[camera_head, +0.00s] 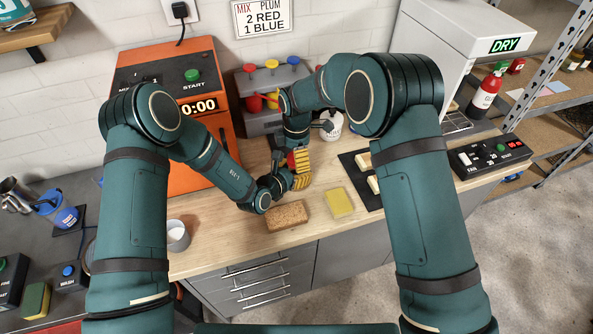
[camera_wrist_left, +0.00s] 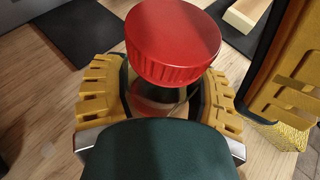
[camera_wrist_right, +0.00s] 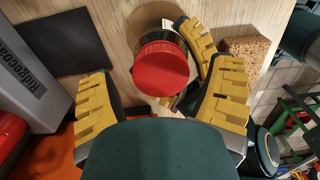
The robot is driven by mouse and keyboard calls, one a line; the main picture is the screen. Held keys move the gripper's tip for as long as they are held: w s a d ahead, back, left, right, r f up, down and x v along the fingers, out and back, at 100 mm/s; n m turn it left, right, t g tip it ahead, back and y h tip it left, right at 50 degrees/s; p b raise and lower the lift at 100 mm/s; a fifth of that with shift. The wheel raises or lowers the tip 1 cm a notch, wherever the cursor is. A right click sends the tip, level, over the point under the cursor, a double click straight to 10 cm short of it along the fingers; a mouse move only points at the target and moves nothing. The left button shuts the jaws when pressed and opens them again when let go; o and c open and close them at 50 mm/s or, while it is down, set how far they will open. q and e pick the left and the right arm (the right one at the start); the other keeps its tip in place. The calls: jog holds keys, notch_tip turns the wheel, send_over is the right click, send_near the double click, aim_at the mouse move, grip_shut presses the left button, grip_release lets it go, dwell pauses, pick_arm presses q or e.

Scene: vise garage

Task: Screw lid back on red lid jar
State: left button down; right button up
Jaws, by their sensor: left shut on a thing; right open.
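The round red lid (camera_wrist_left: 172,45) sits over the mouth of the glass jar (camera_wrist_left: 160,103) in the left wrist view. I cannot tell whether it is seated on the thread. My left gripper (camera_wrist_left: 158,105) is shut on the jar body below the lid, with one yellow pad on each side. In the right wrist view the lid (camera_wrist_right: 160,68) lies beyond and between the yellow pads of my right gripper (camera_wrist_right: 163,95), which is open and apart from it. In the head view the lid (camera_head: 292,160) is mostly hidden by both grippers (camera_head: 300,178).
A brown sponge block (camera_head: 287,215) and a yellow sponge (camera_head: 338,203) lie near the bench's front edge. A dark mat (camera_head: 352,162) with pale blocks is to the right.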

jog(key=shift+f, duration=0.2)
jog(key=c, duration=1.3)
jog(key=shift+m, duration=1.6)
jog(key=o, duration=1.3)
jog(key=shift+c, duration=0.2)
